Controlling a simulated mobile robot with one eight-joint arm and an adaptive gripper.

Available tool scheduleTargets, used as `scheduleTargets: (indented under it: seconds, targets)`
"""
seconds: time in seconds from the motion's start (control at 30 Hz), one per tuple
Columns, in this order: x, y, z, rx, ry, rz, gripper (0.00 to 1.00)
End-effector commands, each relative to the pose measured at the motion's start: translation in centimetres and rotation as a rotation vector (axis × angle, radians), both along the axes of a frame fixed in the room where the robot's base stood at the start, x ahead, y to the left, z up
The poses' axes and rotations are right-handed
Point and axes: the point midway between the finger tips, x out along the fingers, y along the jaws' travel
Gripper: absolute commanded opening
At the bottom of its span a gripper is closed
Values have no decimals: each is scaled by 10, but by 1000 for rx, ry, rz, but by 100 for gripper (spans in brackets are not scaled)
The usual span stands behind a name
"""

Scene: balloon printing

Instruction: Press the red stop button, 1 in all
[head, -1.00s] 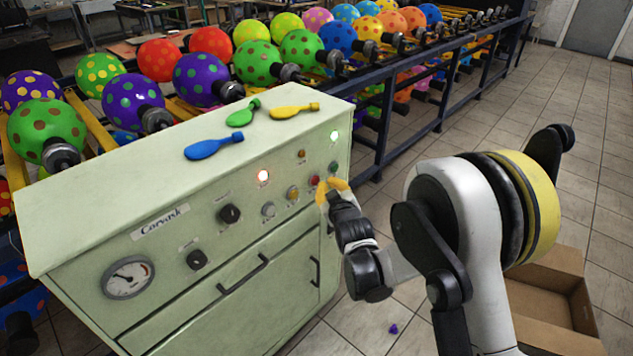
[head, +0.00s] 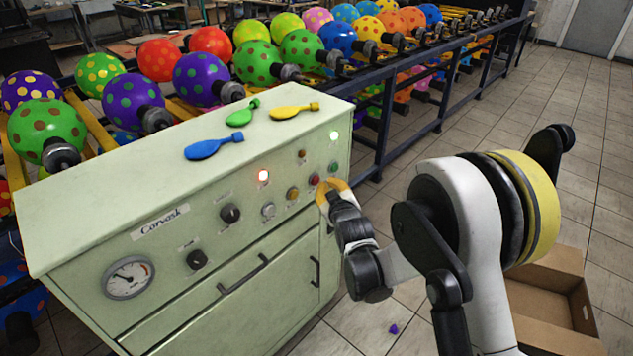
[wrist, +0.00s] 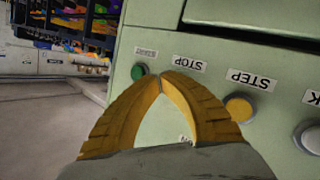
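The red stop button (head: 314,180) is on the front of the pale green control cabinet (head: 205,290), left of a green button (head: 333,168). My gripper (head: 328,185) is in front of the panel, with its yellow fingers just right of and below the red button. In the wrist view the fingertips (wrist: 163,76) meet, with nothing held between them. There the STOP label (wrist: 189,63) shows upside down beside the tips. The red button is hidden behind the fingers in that view. I cannot tell whether the tips touch the panel.
Deflated balloons, including a blue one (head: 213,147), lie on the cabinet top. An open cardboard box (head: 548,305) stands at lower right.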

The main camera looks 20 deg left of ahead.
Motion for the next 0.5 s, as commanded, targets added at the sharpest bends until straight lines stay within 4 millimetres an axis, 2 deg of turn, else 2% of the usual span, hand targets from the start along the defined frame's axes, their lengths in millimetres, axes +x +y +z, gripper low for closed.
scheduleTargets:
  seconds: [0.5]
  targets:
    - [3, 8, 0, 0, 0, 0, 0]
